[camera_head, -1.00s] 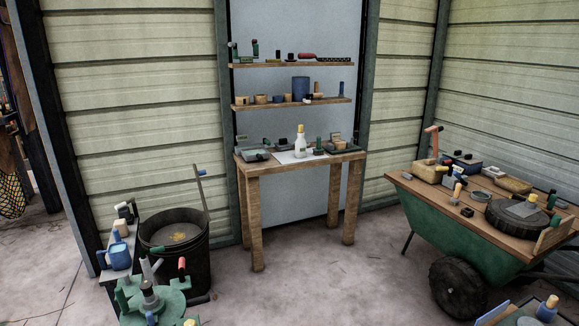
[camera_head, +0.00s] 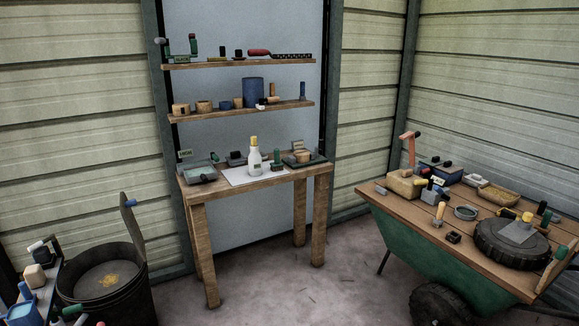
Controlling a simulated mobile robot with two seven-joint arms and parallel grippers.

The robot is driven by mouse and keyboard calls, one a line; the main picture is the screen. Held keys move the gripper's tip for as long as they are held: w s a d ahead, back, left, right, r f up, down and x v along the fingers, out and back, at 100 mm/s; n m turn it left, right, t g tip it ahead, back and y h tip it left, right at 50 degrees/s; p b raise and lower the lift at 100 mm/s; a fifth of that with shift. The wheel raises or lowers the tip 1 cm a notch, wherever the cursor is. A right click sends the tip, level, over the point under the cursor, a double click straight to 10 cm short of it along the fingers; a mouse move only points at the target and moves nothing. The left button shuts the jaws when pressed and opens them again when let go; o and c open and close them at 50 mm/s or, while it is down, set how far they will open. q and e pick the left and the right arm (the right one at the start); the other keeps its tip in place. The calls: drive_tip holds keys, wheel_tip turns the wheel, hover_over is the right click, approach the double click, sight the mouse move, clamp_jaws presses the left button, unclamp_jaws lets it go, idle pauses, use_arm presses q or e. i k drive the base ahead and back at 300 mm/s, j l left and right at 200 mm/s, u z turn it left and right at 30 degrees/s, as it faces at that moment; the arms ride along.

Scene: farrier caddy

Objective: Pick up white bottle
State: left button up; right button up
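The white bottle (camera_head: 254,160) has a yellow cap and a small label. It stands upright on a white sheet (camera_head: 240,177) on the wooden table (camera_head: 246,185) against the back wall. A small green item (camera_head: 277,158) stands just to its right. Neither of my grippers shows in the head view.
Two wall shelves (camera_head: 240,111) with small items hang above the table. A dark bucket (camera_head: 107,288) stands at the lower left. A green wheelbarrow (camera_head: 425,250) with a loaded board on top stands at the right. The floor (camera_head: 300,285) in front of the table is mostly clear.

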sight(255, 158)
drive_tip(key=i, duration=1.45)
drive_tip(key=i+j+u, duration=0.1)
drive_tip(key=i+u, duration=0.3)
drive_tip(key=i, duration=0.8)
